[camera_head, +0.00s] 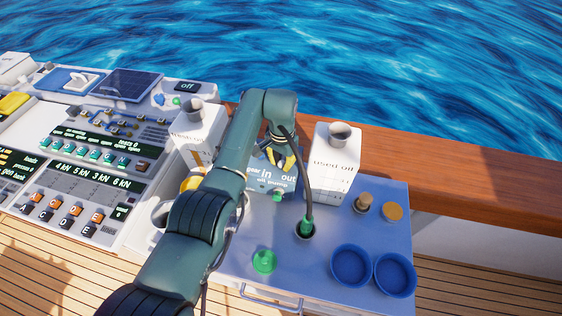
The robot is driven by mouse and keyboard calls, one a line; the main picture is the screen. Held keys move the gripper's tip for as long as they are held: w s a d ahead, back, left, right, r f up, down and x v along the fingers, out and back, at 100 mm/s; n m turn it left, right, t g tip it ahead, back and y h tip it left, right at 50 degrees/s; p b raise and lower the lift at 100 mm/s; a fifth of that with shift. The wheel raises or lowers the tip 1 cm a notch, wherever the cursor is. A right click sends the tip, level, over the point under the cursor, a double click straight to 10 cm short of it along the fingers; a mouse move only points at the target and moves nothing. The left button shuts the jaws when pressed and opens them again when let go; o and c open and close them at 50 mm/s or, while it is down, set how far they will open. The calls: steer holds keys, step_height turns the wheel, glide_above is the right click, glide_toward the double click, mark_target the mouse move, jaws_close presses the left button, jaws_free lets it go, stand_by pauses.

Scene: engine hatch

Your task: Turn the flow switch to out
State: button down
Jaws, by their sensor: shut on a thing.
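My gripper (284,160) reaches down at the top of this box, just above the "in" and "out" words. Its yellow and dark fingers are shut on the flow switch, which they and my arm mostly hide. I cannot tell which way the switch points.
A white used-oil container (334,172) stands close right of my gripper. A black hose runs down to a green fitting (305,228). Two blue cups (395,275), corks and a green knob (264,261) are on the worktop (345,225). Control panels (75,185) lie left.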

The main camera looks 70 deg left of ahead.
steer(key=shift+w+d, duration=0.15)
steer(key=n, duration=0.1)
steer(key=w+n, duration=0.1)
steer(key=n, duration=0.1)
steer(key=shift+w+d+f+b, duration=0.15)
steer(key=shift+d+b, duration=0.15)
steer(key=shift+b, duration=0.05)
steer(key=shift+w+d+n+b, duration=0.1)
steer(key=shift+w+n+b, duration=0.2)
steer(key=shift+n, duration=0.3)
steer(key=shift+w+n+b, duration=0.2)
steer(key=shift+n+b, duration=0.2)
steer(key=shift+n, duration=0.2)
steer(key=c, duration=0.8)
jaws_free()
steer(key=shift+w, duration=0.15)
steer(key=shift+c, duration=0.2)
step_height(320, 180, up, 12)
